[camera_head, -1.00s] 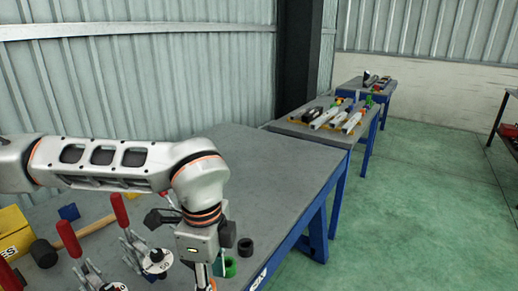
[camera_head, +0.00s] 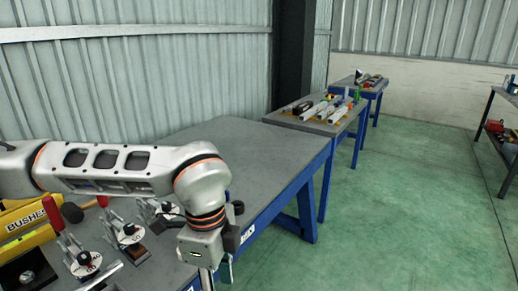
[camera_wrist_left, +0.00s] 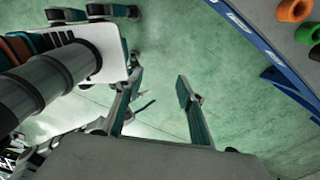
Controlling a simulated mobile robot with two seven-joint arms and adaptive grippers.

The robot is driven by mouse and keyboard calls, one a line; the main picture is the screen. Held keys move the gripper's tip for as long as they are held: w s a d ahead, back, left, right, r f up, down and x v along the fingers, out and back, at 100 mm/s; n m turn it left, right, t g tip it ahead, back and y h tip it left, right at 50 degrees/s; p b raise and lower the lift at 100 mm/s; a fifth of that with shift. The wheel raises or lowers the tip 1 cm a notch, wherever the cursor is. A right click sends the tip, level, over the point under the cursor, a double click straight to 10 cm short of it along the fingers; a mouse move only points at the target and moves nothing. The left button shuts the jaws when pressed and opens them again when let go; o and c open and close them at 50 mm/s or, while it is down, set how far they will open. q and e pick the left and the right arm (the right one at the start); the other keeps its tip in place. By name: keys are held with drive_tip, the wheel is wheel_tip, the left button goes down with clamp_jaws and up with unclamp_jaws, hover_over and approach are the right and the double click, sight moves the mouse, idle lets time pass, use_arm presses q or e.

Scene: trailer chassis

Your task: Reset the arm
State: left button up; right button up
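My left arm reaches across the head view from the left, over the near part of a grey workbench (camera_head: 262,150). My left gripper (camera_head: 214,277) points down beside the bench's near right edge, its lower end close to the picture's bottom. In the left wrist view its two fingers (camera_wrist_left: 159,88) are spread apart with nothing between them, over green floor. My right gripper does not show clearly in either view.
Red-handled toggle clamps (camera_head: 124,232) and a yellow box marked BUSHES (camera_head: 22,216) stand on the bench, near my forearm. An orange ring (camera_wrist_left: 294,9) and a green ring (camera_wrist_left: 307,33) lie near the bench edge. Green floor (camera_head: 400,200) is open at right.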

use_arm(q)
drive_tip(key=s+d+m+g+h, duration=0.65)
drive_tip(key=s+d, duration=0.65)
drive_tip(key=d, duration=0.3)
drive_tip(key=d+r+g+h, duration=0.1)
drive_tip(key=d+r+h, duration=0.5)
drive_tip(key=r+h, duration=0.55)
drive_tip(key=w+a+n+t+h, duration=0.5)
drive_tip(key=w+n+t, duration=0.5)
drive_tip(key=w+t, duration=0.4)
drive_tip(key=w+a+f+n+t+y, duration=0.6)
drive_tip(key=a+f+n+t+y, duration=0.35)
drive_tip(key=f, duration=0.25)
drive_tip(key=s+a+f+n+y, duration=0.1)
drive_tip(key=a+f+n+y, duration=0.1)
drive_tip(key=a+f+y, duration=0.45)
drive_tip(key=s+a+f+n+y, duration=0.1)
drive_tip(key=a+f, duration=0.2)
drive_tip(key=f, duration=0.7)
drive_tip(key=s+a+f+g+y, duration=0.2)
drive_tip(key=s+a+f, duration=0.3)
drive_tip(key=f, duration=0.3)
drive_tip(key=s+a+f+g+y, duration=0.2)
drive_tip(key=s+a+f+g, duration=0.1)
drive_tip(key=s+a+f, duration=0.2)
wheel_tip(320, 180, down, 4)
drive_tip(key=s, duration=0.2)
drive_tip(key=shift+s+a, duration=0.35)
drive_tip(key=shift+s, duration=0.05)
